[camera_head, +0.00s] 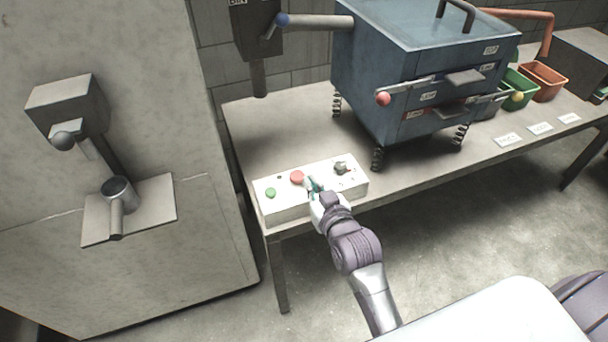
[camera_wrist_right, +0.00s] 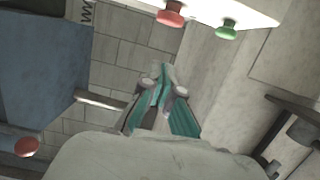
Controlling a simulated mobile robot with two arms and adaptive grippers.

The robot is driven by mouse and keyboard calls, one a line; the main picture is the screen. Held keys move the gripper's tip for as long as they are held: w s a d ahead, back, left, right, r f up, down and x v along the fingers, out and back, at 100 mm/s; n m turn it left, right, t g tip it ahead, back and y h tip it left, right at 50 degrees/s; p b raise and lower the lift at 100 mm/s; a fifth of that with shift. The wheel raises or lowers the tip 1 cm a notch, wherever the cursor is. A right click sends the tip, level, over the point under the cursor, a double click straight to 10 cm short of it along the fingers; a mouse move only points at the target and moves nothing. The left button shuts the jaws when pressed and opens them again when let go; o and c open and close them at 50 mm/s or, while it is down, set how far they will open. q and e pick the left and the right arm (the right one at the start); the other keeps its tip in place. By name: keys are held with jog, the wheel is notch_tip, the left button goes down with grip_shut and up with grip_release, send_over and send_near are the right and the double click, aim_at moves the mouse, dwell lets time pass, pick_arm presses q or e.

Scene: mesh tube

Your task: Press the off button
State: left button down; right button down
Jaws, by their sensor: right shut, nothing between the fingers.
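A white control box (camera_head: 290,207) lies on the front left of the table. On its top are a red button (camera_head: 297,177) and, to its left, a green button (camera_head: 270,192); no off label is readable. My right gripper (camera_head: 312,182) is shut and empty, with its teal fingertips over the box just right of the red button. In the right wrist view the shut fingertips (camera_wrist_right: 163,70) show apart from the red button (camera_wrist_right: 170,14) and the green button (camera_wrist_right: 228,29), which are at the top edge. My left gripper is not in view.
A dark knob (camera_head: 341,167) is on the box, right of my gripper. A blue machine (camera_head: 400,60) with levers stands behind on the table (camera_head: 420,185). A grey cabinet (camera_head: 190,270) with a cup holder stands at left. Green and orange bins (camera_head: 543,80) are at far right.

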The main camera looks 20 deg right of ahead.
jog(key=v, duration=0.2)
jog(key=shift+s+r, duration=0.2)
jog(key=shift+s, duration=0.1)
dwell(0.7)
jog(key=s+a+f+g, duration=0.1)
jog(key=s+f+g, duration=0.25)
jog(key=f, duration=0.85)
jog(key=s+f+n+g, duration=0.15)
jog(key=s+f, duration=0.35)
jog(key=f, duration=0.7)
jog(key=s+a+f+g, duration=0.1)
jog(key=s+f+g, duration=0.25)
jog(key=f, duration=0.85)
jog(key=s+d+f+g, duration=0.2)
jog(key=s+f, duration=0.3)
jog(key=s, duration=0.4)
jog(key=s+d+f+g, duration=0.2)
jog(key=s+f, duration=0.3)
jog(key=s, duration=0.5)
jog(key=s+d+f+g, duration=0.2)
jog(key=s+f, duration=0.3)
jog(key=s, duration=0.5)
jog(key=shift+d+f+h, duration=0.3)
jog(key=shift+d+f, duration=0.1)
jog(key=shift+d, duration=0.15)
jog(key=shift+n, duration=0.25)
